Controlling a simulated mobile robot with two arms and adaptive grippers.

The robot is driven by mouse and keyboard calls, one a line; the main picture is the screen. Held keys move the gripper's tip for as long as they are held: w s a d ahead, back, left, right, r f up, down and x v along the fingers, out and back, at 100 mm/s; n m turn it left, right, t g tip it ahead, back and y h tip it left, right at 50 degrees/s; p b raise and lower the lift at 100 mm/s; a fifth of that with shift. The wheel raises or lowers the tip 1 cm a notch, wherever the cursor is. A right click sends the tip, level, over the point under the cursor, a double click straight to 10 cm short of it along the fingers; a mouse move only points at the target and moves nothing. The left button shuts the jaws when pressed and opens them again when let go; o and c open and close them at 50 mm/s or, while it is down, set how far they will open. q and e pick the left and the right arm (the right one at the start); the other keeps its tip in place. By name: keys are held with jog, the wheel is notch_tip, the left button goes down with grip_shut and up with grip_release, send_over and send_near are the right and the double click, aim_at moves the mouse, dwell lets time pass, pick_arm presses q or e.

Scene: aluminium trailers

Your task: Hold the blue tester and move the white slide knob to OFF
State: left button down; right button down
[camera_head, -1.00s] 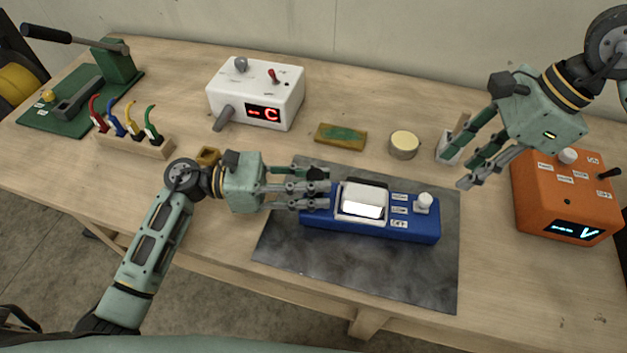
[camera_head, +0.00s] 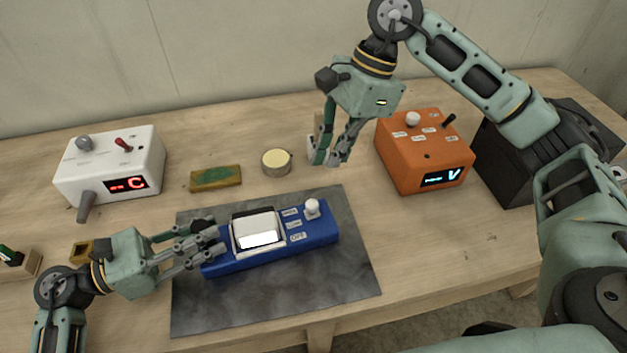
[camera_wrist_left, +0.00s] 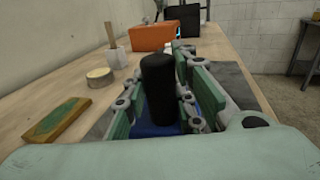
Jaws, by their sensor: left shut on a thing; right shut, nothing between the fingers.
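The blue tester (camera_head: 270,252) lies on a dark mat, with a white-framed display and several labels on top. Its white slide knob (camera_head: 312,207) sits near the right end, beside the uppermost label; the OFF label is the lowest, towards me. My left gripper (camera_head: 215,245) is shut on the tester's left end. In the left wrist view, the blue body (camera_wrist_left: 155,130) shows partly between the fingers, but the knob cannot be made out there. My right gripper (camera_head: 333,160) is shut and empty, fingers pointing down, behind and slightly right of the knob, apart from it.
The mat (camera_head: 340,270) is bare in front.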

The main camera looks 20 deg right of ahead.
aim_at(312, 209)
jog(key=w+d+n+g, duration=0.2)
jog(key=w+d+n, duration=0.4)
jog(key=w+n, duration=0.1)
jog(key=shift+h, duration=0.4)
jog(key=x, duration=0.9)
jog(key=shift+a, duration=0.25)
jog(key=shift+s+a+f, duration=0.25)
jog(key=shift+s+a, duration=0.25)
jog(key=shift+a, duration=0.05)
jog(key=shift+s+a+f, duration=0.2)
jog(key=shift+s+a, duration=0.35)
jog(key=shift+a, duration=0.05)
jog(key=shift+s+a, duration=0.4)
jog(key=shift+a, duration=0.05)
jog(key=s, duration=0.5)
jog(key=shift+a, duration=0.15)
jog(key=shift+w, duration=0.1)
